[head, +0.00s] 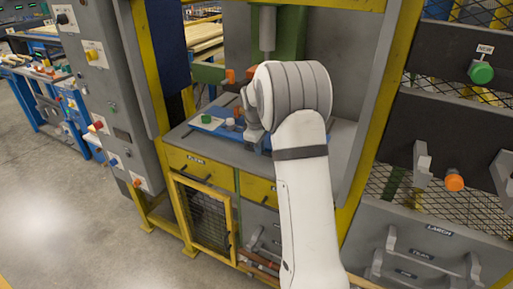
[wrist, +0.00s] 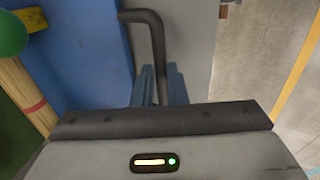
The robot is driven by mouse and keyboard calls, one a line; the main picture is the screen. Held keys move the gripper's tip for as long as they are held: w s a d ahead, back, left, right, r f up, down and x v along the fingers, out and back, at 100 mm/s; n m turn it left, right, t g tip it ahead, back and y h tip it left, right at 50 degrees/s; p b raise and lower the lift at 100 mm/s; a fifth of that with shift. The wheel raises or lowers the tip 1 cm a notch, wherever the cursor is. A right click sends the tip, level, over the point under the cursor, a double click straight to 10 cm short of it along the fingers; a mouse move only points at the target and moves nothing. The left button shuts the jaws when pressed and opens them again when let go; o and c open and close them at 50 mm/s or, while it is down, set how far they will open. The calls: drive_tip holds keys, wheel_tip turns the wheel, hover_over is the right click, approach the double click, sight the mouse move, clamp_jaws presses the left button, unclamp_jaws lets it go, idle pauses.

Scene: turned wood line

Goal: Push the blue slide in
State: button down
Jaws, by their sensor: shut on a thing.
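The blue slide (head: 204,125) lies on the grey bench top inside the yellow-framed machine, partly hidden by my arm. In the wrist view the blue slide (wrist: 85,60) fills the left side, and a bent black handle (wrist: 152,22) comes off it. My gripper (wrist: 160,88) is shut on the handle, with a blue finger on each side of the bar. In the head view my gripper (head: 252,138) is over the front part of the bench, and its fingertips are mostly hidden behind my wrist.
A green knob (head: 206,118) and a pale knob (head: 230,123) stand near the slide. In the wrist view a green ball-shaped top (wrist: 10,33) and a wooden piece with a red band (wrist: 28,98) are at the left. Yellow drawers (head: 200,168) are below the bench. Open floor (head: 70,225) lies left.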

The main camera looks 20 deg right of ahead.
drive_tip(key=shift+w+d+r, duration=0.15)
drive_tip(key=shift+d, duration=0.05)
drive_tip(key=c, duration=1.6)
unclamp_jaws()
drive_tip(key=shift+d, duration=0.1)
drive_tip(key=shift+c, duration=0.2)
drive_tip(key=shift+o, duration=0.9)
wheel_tip(320, 180, up, 8)
drive_tip(key=s+a, duration=0.1)
drive_tip(key=shift+a+f, duration=0.15)
drive_tip(key=shift+f, duration=0.1)
